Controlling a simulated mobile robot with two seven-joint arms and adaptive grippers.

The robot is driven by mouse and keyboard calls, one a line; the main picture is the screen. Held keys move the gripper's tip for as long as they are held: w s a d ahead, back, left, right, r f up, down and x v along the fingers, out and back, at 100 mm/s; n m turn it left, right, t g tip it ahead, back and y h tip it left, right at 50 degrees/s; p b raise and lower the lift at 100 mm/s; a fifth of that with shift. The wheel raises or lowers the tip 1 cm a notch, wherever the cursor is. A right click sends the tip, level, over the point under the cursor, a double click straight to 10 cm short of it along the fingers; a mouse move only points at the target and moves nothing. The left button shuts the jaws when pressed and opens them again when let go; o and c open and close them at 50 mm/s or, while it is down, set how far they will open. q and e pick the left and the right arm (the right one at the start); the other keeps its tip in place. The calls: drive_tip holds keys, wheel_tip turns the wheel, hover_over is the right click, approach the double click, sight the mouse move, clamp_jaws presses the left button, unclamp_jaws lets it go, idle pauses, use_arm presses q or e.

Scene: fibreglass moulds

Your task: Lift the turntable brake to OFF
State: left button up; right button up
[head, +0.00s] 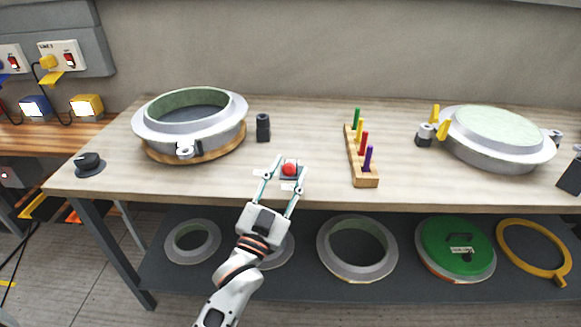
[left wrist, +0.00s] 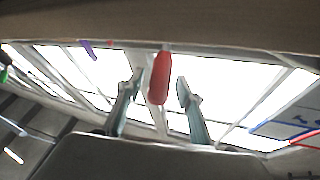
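A red-tipped lever (head: 289,169), which looks like the turntable brake, stands on a small grey plate at the front edge of the bench. The ring mould (head: 190,118) sits on a round wooden turntable (head: 165,158) to its left. My left gripper (head: 282,174) is at the front edge with its fingers apart on either side of the red lever. In the left wrist view the red handle (left wrist: 160,78) shows between the two open fingertips (left wrist: 160,90), with a gap on each side. The right gripper is not in view.
A black knob (head: 89,163) sits at the bench's left corner and a dark cylinder (head: 263,127) behind the lever. A wooden rack (head: 363,178) with coloured pegs stands to the right. A lidded mould (head: 497,140) is further right. Rings lie on the lower shelf (head: 400,289).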

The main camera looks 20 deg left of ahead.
use_arm(q)
drive_tip(key=shift+x, duration=0.75)
